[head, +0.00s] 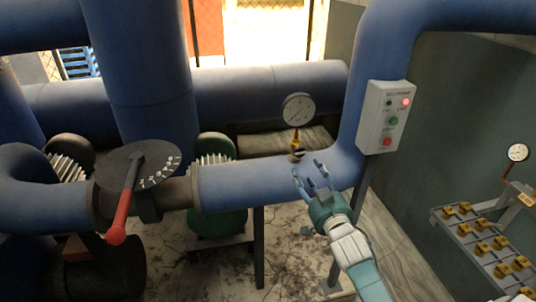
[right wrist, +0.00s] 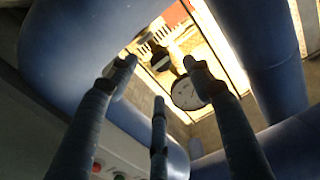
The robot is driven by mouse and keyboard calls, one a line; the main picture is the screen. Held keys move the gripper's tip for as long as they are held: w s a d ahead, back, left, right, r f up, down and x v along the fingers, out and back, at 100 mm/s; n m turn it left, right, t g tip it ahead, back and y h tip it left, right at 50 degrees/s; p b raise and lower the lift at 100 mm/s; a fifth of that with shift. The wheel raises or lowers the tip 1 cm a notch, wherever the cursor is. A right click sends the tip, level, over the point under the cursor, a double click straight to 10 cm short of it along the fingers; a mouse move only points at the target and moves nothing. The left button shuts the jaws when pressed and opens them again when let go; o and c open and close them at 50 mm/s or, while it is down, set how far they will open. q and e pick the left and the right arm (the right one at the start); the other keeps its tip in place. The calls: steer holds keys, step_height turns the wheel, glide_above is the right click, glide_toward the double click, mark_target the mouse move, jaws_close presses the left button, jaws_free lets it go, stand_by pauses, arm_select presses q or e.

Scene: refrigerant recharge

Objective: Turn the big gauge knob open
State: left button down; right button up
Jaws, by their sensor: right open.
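The big gauge (head: 298,109) has a round white dial and stands on a brass stem on top of the blue horizontal pipe. A small dark knob (head: 299,155) sits at the foot of the stem. My right gripper (head: 311,171) is open and empty, with its fingers spread just below and right of the knob. I cannot tell whether a finger touches it. In the right wrist view the pale gauge dial (right wrist: 187,92) shows beyond the fingers, partly covered by one. My left gripper is not in view.
A grey power box (head: 385,117) with buttons is on the blue pipe right of the gauge. A red lever (head: 121,213) on a dark dial plate (head: 142,165) is at left. A rack with several yellow fittings (head: 482,240) and a smaller gauge (head: 517,152) are at right.

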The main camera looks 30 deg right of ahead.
mark_target(300, 153)
steer(key=w, duration=0.1)
steer(key=w+d, duration=0.1)
steer(key=w+d+r+p, duration=0.1)
steer(key=w, duration=0.1)
steer(key=shift+r, duration=0.1)
steer(key=x, duration=0.5)
steer(key=shift+w+a+p, duration=0.15)
steer(key=shift+w+p, duration=0.05)
steer(key=shift+p, duration=0.1)
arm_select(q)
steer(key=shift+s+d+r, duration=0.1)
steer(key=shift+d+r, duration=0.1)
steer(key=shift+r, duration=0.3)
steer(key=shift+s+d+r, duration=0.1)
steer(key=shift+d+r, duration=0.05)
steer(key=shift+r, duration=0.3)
arm_select(e)
steer(key=shift+w, duration=0.55)
steer(key=c, duration=1)
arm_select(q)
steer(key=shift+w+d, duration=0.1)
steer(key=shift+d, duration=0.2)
arm_select(e)
steer(key=shift+f, duration=0.2)
steer(key=shift+c, duration=0.8)
